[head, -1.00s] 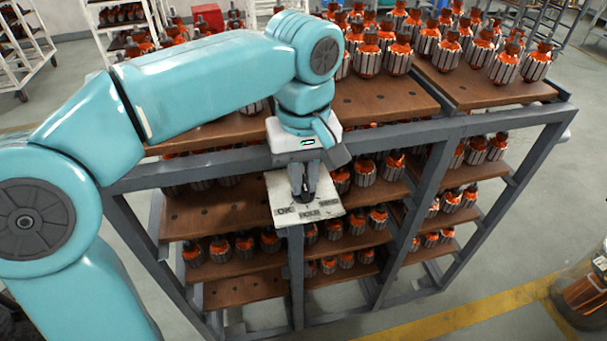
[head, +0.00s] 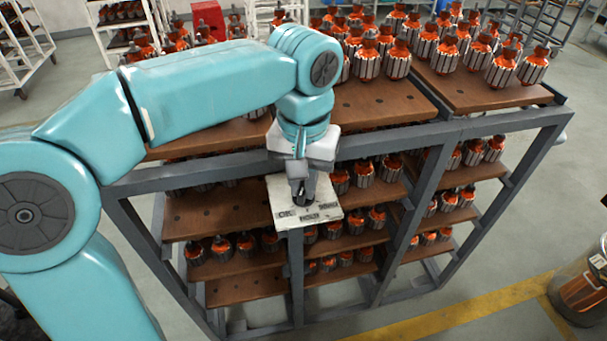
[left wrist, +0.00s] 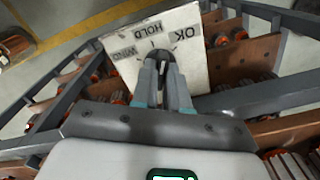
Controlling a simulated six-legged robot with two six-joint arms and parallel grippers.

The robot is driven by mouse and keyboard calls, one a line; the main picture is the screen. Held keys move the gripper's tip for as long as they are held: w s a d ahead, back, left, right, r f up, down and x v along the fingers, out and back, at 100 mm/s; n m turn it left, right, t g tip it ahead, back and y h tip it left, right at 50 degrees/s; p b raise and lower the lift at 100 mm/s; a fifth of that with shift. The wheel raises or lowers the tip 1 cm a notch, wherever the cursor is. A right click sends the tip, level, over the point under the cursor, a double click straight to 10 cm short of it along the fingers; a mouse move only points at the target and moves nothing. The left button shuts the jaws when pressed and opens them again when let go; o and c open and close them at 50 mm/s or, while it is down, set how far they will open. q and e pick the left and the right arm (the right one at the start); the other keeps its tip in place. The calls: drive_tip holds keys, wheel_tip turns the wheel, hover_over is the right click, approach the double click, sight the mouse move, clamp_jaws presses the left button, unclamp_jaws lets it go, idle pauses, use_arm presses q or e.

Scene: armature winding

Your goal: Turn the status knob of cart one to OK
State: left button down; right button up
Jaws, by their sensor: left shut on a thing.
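The white status plate (head: 325,211) is fixed to the front of the grey cart (head: 431,200). It carries the words OK, HOLD and a third that looks like WIND, with short tick marks; it also shows in the left wrist view (left wrist: 199,72). The dark status knob (left wrist: 153,67) sits on the plate, mostly covered by my fingers, and I cannot tell which word it points to. My left gripper (head: 302,197) is over the plate, shut on the knob; its fingers also show in the left wrist view (left wrist: 163,72). My right gripper is out of view.
Brown shelves (head: 374,104) behind and below the plate hold several orange-and-silver armatures (head: 367,60). The cart's grey top rail (head: 402,140) runs close beside my left wrist. White racks (head: 22,50) stand at the back, and a round-sided machine (head: 583,290) at the right. The floor in front is open.

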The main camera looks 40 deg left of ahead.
sight(303, 187)
use_arm(q)
drive_tip(key=m+p, duration=0.1)
drive_tip(key=m, duration=0.5)
drive_tip(key=shift+r, duration=0.15)
drive_tip(key=shift+p, duration=0.3)
drive_tip(key=c, duration=1.1)
unclamp_jaws()
drive_tip(key=shift+c, duration=0.2)
wheel_tip(303, 187, up, 16)
drive_tip(key=p, duration=0.2)
drive_tip(key=shift+p, duration=0.35)
drive_tip(key=shift+s, duration=0.15)
